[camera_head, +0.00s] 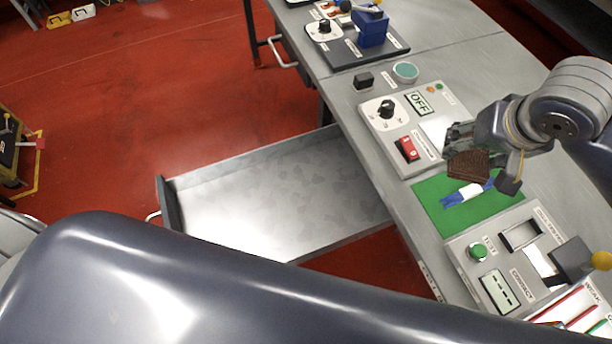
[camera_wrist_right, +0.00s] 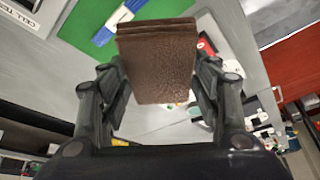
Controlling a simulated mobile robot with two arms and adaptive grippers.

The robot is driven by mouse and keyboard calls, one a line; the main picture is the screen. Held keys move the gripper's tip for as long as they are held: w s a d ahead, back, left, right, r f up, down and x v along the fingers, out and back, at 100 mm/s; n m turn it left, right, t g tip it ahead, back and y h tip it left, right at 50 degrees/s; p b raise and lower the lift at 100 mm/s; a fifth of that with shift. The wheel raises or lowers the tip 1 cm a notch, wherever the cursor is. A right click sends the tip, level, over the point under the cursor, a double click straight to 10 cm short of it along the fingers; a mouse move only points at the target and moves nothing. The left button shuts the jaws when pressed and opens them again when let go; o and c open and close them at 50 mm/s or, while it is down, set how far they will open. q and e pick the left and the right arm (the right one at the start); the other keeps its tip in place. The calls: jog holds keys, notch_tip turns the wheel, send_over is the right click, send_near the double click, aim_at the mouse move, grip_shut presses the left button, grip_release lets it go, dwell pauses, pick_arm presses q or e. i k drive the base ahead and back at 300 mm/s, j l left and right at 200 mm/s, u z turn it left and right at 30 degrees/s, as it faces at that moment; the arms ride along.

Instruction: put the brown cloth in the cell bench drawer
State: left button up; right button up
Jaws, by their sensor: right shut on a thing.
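The brown cloth (camera_head: 467,164) is a folded, dark brown block. My right gripper (camera_head: 484,158) is shut on it above the bench, near the green mat. In the right wrist view the cloth (camera_wrist_right: 157,62) sits between both fingers (camera_wrist_right: 160,88). The cell bench drawer (camera_head: 270,195) is pulled out to the left of the bench. Its grey inside looks empty, and its near part is hidden behind my arm. My left gripper is not in view.
The green mat (camera_head: 431,192) carries a blue and white item (camera_head: 466,193). A panel with a dial and red switch (camera_head: 408,149) lies beyond it, and a panel with a green button (camera_head: 478,251) lies nearer. Red floor (camera_head: 180,90) is open beyond the drawer.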

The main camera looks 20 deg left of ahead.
aim_at(285, 235)
jog(key=k+u, duration=0.1)
jog(key=u, duration=0.3)
jog(key=k+u, duration=0.1)
jog(key=u, duration=0.25)
jog(key=k+u, duration=0.1)
jog(key=u, duration=0.3)
jog(key=k, duration=0.3)
